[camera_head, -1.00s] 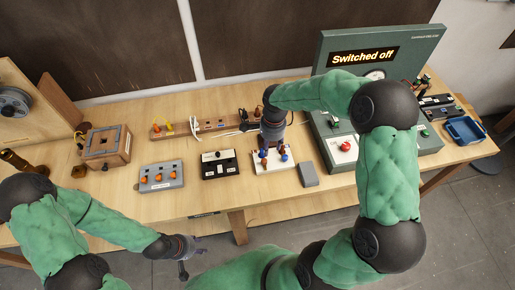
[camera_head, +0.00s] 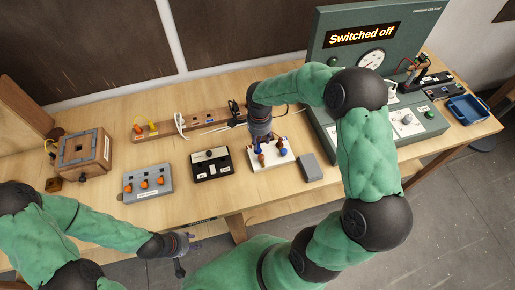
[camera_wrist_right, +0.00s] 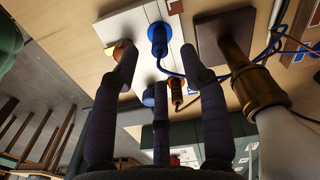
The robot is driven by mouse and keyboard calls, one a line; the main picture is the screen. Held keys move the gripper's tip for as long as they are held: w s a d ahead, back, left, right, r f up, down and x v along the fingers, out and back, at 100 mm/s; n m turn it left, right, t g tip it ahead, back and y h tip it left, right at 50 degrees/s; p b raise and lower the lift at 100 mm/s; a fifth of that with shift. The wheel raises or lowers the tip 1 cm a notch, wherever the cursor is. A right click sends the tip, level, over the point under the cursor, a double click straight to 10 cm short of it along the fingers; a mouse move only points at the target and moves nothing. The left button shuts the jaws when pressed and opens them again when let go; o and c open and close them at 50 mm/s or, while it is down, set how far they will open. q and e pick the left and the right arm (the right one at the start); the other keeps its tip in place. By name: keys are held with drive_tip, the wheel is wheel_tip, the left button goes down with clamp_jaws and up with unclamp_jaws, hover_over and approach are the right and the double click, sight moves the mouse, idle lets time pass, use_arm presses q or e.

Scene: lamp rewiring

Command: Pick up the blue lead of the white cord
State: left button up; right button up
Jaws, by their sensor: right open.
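My right gripper (camera_head: 262,139) is open over the white terminal board (camera_head: 284,157), which has blue and brown posts. I cannot tell whether this lead belongs to the white cord (camera_head: 181,123), which lies by the wooden strip. My left gripper (camera_head: 186,250) hangs at the table's front edge, fingers apart and empty.
A grey block (camera_head: 310,168) stands right of the board. A black switch box (camera_head: 211,164) and a grey terminal box (camera_head: 148,184) stand to its left. The green test panel (camera_head: 365,50) reads "Switched off". In the wrist view a brass fitting (camera_wrist_right: 258,88) is close to the right finger.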

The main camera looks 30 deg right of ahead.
drive_tip(key=shift+w+a+f, duration=0.1)
drive_tip(key=shift+a+f, duration=0.05)
drive_tip(key=shift+f, duration=1.2)
drive_tip(key=shift+w+a+f, duration=0.1)
drive_tip(key=shift+f, duration=1.2)
clamp_jaws()
